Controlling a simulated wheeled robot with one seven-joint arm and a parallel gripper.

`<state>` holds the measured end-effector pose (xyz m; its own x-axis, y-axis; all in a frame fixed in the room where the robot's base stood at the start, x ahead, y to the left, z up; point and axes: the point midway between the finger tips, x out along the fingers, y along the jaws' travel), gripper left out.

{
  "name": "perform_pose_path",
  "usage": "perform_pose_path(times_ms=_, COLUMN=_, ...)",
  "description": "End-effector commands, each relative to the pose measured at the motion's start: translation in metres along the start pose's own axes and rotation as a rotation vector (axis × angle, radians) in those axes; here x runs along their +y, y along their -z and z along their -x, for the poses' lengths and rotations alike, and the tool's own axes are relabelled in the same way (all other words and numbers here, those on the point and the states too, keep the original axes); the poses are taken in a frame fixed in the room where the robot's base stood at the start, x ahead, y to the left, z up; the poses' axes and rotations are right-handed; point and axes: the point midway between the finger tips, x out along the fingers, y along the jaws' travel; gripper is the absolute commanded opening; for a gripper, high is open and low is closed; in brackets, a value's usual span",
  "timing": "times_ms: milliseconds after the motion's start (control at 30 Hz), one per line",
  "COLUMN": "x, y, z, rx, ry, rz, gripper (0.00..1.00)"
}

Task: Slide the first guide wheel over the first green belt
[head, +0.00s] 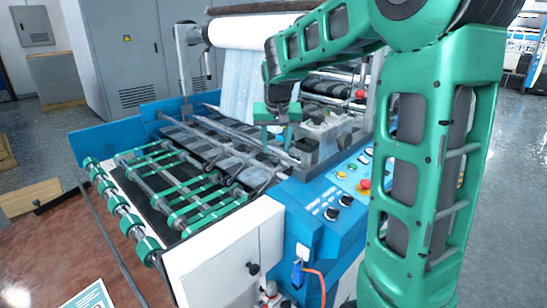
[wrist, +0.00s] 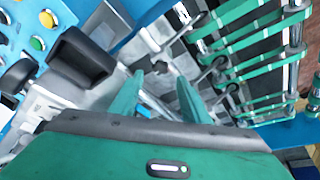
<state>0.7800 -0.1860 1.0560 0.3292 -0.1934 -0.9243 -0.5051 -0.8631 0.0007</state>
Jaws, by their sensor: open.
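The green belts (head: 205,208) run over a dark bed and rollers at the front left of the blue machine. They show in the wrist view (wrist: 262,62) at the upper right. Small guide wheels on thin arms (head: 240,186) stand near the belts' inner ends; I cannot tell which is the first. One such wheel arm (wrist: 212,72) is close to my right finger in the wrist view. My gripper (head: 279,132) is open above the machine's cross bar, right of the belts. In the wrist view its two green fingers (wrist: 157,92) are apart, with no object clearly held between them.
A metal block with a dark knob (head: 325,140) stands just right of my gripper. A blue control panel (head: 345,190) with buttons and black knobs lies to the right. A white film roll (head: 250,32) hangs behind, its film reaching down near my gripper.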

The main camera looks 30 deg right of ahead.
Motion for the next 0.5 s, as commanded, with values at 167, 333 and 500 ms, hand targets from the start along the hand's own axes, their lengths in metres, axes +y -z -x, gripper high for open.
perform_pose_path(times_ms=167, x=-0.001, y=-0.002, z=-0.029, rx=-0.003, ry=0.000, rz=0.003, gripper=0.42)
perform_pose_path(times_ms=333, x=-0.001, y=-0.001, z=-0.045, rx=-0.001, ry=0.000, rz=0.003, gripper=0.42)
perform_pose_path(times_ms=500, x=-0.001, y=-0.001, z=-0.051, rx=0.000, ry=0.000, rz=0.003, gripper=0.42)
